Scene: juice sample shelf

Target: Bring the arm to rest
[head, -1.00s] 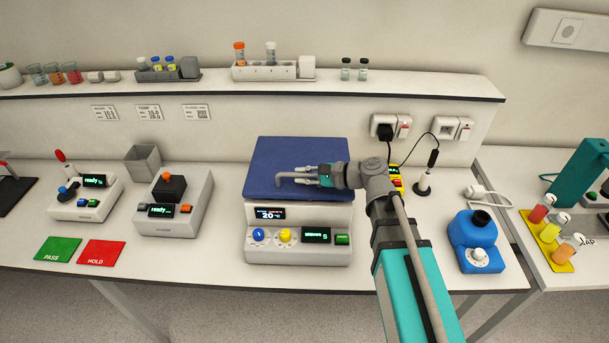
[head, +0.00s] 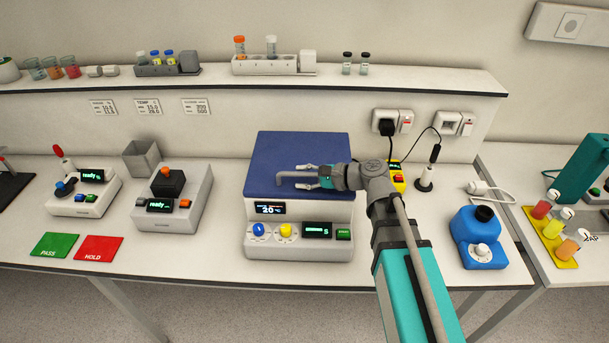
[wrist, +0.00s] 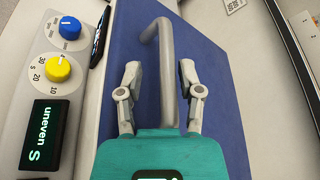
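My gripper (head: 299,177) is at the end of my arm, over the blue lid (head: 275,150) of the white machine (head: 262,247). Its two grey fingers are spread apart in the wrist view (wrist: 159,68). The grey bent bar handle (head: 286,185) of the lid lies between the fingers, and a gap shows between it and each finger. The lid looks closed. The machine's screen reads "uneven" with a 5 or an S.
A shelf (head: 440,84) with sample racks runs along the back. A two-button device (head: 172,222) and a joystick device (head: 85,200) stand left, a blue device (head: 478,238) right. Green (head: 55,245) and red (head: 98,248) mats lie front left.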

